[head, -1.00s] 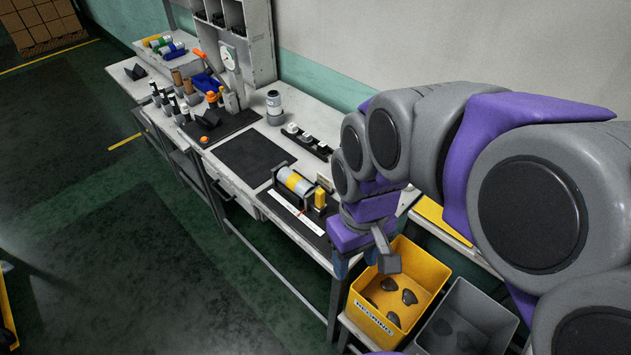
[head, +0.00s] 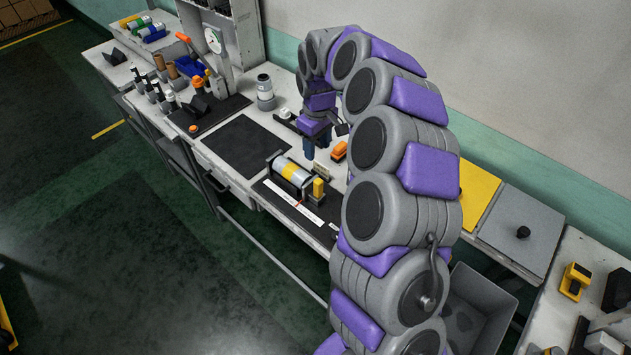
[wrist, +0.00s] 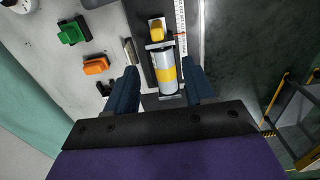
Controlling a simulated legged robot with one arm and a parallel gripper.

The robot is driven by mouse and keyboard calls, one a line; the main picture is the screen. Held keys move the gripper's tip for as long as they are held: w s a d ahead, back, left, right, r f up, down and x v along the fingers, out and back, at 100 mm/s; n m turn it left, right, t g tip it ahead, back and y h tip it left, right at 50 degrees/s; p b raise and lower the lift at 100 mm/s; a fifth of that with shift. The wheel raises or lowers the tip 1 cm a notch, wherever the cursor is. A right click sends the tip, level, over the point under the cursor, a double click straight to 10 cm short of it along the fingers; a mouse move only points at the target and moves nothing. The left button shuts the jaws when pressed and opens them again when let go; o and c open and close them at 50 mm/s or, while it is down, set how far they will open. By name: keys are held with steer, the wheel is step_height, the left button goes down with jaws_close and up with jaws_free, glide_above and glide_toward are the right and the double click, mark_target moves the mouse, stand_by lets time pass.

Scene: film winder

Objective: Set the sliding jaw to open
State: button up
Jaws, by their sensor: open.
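The clamp fixture on the workbench has a black base (head: 270,198) with a white ruler (head: 296,203). My gripper (head: 317,150) is open and empty, pointing down above the bench behind the roll. I cannot tell how far the jaw has slid.
An orange block (head: 339,151) sits on the bench near my gripper; a green one (wrist: 72,31) shows beyond it in the wrist view. A dark mat (head: 246,147) lies clear to the left.

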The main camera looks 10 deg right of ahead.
mark_target(318, 180)
steer(key=f+b, duration=0.1)
steer(key=f, duration=0.8)
steer(key=f+b, duration=0.1)
steer(key=f, duration=0.7)
steer(key=shift+w+d+f, duration=0.15)
steer(key=shift+d+f, duration=0.05)
steer(key=shift+f, duration=0.2)
steer(key=shift+c, duration=0.5)
jaws_close()
